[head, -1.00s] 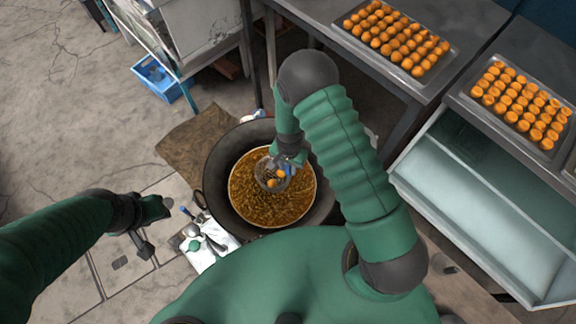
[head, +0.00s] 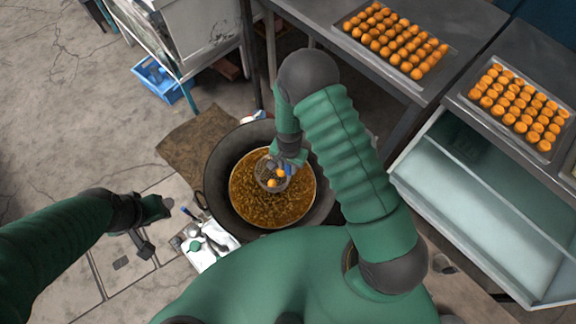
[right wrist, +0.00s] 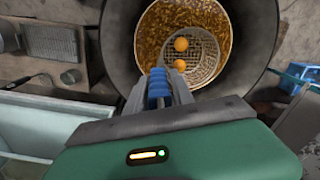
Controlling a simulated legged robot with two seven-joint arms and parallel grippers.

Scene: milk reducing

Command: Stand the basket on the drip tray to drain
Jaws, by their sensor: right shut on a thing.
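The wire basket (head: 266,181) holds two orange balls and is over the brown bubbling liquid (head: 265,212) in the large dark wok (head: 218,160). The right wrist view shows its round mesh (right wrist: 204,66) and blue handle (right wrist: 158,88). My right gripper (head: 288,166) is shut on that handle. I cannot tell how deep the basket sits in the liquid. In the right wrist view, a small grey ribbed tray (right wrist: 50,45), possibly the drip tray, lies left of the wok. My left gripper (head: 157,224) is open and empty, left of the wok.
Trays of orange balls (head: 395,40) (head: 519,105) stand on the benches at upper right. A blue crate (head: 160,78) lies at upper left.

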